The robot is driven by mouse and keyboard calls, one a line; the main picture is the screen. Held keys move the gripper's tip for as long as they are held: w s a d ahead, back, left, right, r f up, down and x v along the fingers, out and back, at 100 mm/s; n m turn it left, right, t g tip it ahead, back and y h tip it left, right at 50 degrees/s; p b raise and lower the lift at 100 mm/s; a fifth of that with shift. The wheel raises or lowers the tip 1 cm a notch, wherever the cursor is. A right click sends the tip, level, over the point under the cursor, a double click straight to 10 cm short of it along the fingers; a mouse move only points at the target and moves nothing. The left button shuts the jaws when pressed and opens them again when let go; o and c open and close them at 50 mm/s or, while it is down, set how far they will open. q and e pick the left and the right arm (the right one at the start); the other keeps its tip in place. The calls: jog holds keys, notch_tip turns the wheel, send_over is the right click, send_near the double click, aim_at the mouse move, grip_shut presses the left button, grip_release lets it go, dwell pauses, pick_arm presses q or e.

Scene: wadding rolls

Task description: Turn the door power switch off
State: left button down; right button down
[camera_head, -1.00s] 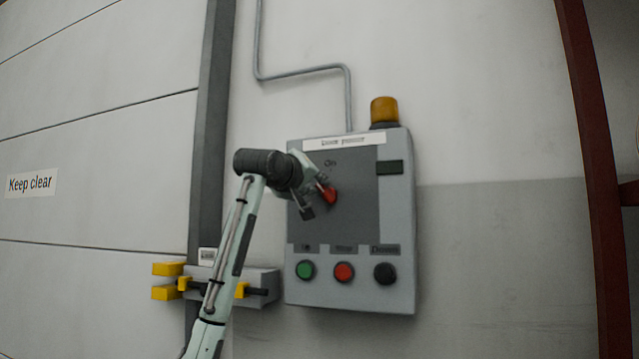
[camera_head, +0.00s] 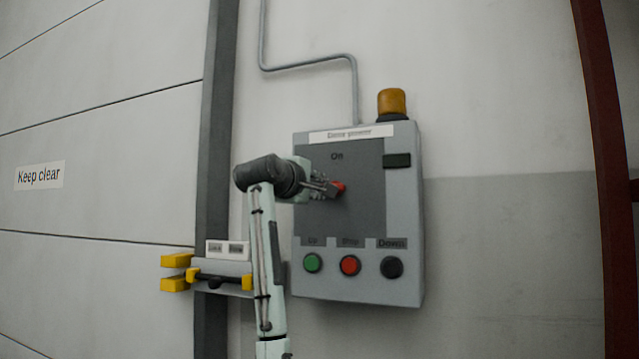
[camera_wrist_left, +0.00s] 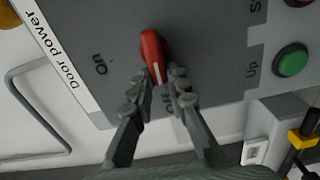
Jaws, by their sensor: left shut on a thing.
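The door power switch is a red handle (camera_head: 338,187) on the dark plate of a grey control box (camera_head: 412,225) labelled "Door power". "On" is printed above the handle. In the left wrist view the red handle (camera_wrist_left: 151,50) has a white line on it, with "On" to its left and a partly hidden "Off" below it. My left gripper (camera_head: 328,188) reaches the handle from the left. Its fingers (camera_wrist_left: 164,74) are shut on the handle's near end. My right gripper is in neither view.
Green (camera_head: 313,262), red (camera_head: 350,265) and black (camera_head: 391,267) buttons line the box's lower edge. An amber lamp (camera_head: 392,102) tops it. A yellow-ended latch device (camera_head: 178,272) sits at lower left, by the grey post (camera_head: 214,130). A red column (camera_head: 598,150) stands at right.

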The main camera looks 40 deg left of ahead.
pick_arm(q)
jog(key=shift+f+n, duration=0.1)
jog(key=shift+n, duration=0.3)
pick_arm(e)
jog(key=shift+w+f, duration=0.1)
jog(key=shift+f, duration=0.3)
pick_arm(q)
jog(key=c, duration=1.5)
grip_release()
jog(key=v, duration=1.2)
